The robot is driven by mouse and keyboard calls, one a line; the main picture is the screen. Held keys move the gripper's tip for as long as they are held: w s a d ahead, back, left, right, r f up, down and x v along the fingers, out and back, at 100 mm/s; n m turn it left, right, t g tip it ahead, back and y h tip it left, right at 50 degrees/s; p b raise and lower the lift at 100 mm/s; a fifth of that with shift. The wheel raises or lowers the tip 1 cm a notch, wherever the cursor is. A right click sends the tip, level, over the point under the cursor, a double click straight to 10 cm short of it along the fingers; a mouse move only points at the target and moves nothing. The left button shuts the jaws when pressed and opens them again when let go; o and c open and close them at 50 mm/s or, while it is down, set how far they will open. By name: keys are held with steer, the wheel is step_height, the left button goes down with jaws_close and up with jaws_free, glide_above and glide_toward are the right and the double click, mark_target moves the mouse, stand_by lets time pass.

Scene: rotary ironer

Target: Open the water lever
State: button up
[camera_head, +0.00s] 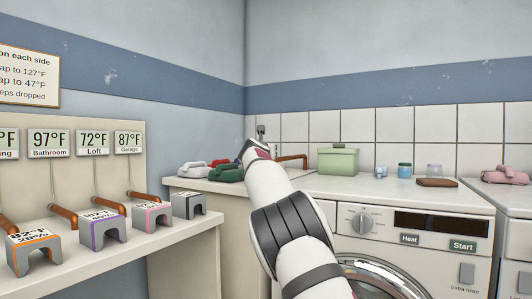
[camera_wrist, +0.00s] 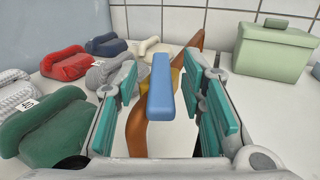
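The water lever is a blue bar (camera_wrist: 160,88) on a copper pipe (camera_wrist: 138,130) with a brass-coloured valve body, seen in the wrist view. The lever points toward the camera, roughly along the fingers. My gripper (camera_wrist: 164,80) is open, with its teal-padded fingers on either side of the lever. Gaps show between the pads and the lever, so it is not gripped. In the head view my arm hides the lever and the gripper; part of the copper pipe (camera_head: 293,157) shows beside the arm.
Folded cloths, green (camera_wrist: 45,122), red (camera_wrist: 66,63) and others, lie left of my gripper on the counter. A pale green box (camera_wrist: 272,50) stands to the right by the tiled wall. A washing machine (camera_head: 372,192) stands on the right; a shelf with labelled grey blocks (camera_head: 102,228) is at left.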

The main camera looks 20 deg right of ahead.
steer(key=shift+v, duration=0.85)
steer(key=v, duration=1)
steer(key=shift+s+a, duration=0.1)
steer(key=shift+a, duration=0.05)
steer(key=shift+c, duration=0.6)
